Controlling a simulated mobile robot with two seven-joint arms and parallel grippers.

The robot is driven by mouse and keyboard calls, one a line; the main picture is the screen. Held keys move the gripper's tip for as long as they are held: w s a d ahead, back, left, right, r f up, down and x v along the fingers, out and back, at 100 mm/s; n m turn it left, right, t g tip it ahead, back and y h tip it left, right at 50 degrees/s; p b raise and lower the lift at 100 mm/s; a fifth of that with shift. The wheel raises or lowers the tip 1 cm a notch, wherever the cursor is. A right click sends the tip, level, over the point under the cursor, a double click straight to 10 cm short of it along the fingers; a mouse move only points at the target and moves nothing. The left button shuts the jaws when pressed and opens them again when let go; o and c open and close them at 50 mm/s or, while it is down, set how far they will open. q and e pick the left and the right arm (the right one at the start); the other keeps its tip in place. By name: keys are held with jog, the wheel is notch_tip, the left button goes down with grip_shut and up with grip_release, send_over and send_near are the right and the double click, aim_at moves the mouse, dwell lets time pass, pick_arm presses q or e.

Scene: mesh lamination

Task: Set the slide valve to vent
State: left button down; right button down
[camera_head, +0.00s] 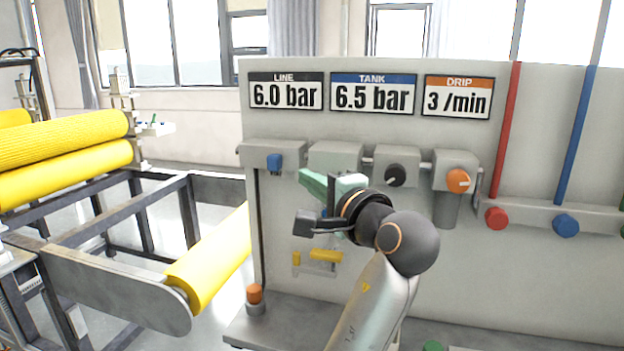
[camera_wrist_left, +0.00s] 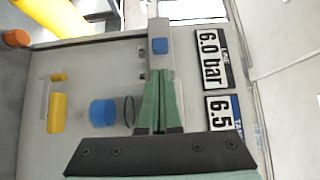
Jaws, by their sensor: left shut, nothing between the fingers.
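The blue slider (camera_head: 275,162) stands out from a grey block (camera_head: 258,150) at the upper left of the panel, below the LINE display. I take it for the slide valve's knob; no vent marking is readable. The blue slider (camera_wrist_left: 160,46) also shows in the left wrist view, beyond my fingertips. My left gripper (camera_head: 304,174) is just right of the slider and slightly lower, its green fingers pointing left. In the left wrist view the fingers (camera_wrist_left: 160,72) are together and empty, and appear apart from the slider. My right gripper is in neither view.
A black dial (camera_head: 395,175), an orange knob (camera_head: 458,181), a red knob (camera_head: 497,218) and a blue knob (camera_head: 565,225) lie to the right. A yellow handle (camera_head: 325,255) sits below my gripper. The displays read 6.0 bar, 6.5 bar and 3 /min. Yellow rollers (camera_head: 65,140) stand left.

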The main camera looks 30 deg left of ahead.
aim_at(282, 163)
pick_arm(q)
jog(key=x, duration=0.7)
jog(key=shift+p, duration=0.35)
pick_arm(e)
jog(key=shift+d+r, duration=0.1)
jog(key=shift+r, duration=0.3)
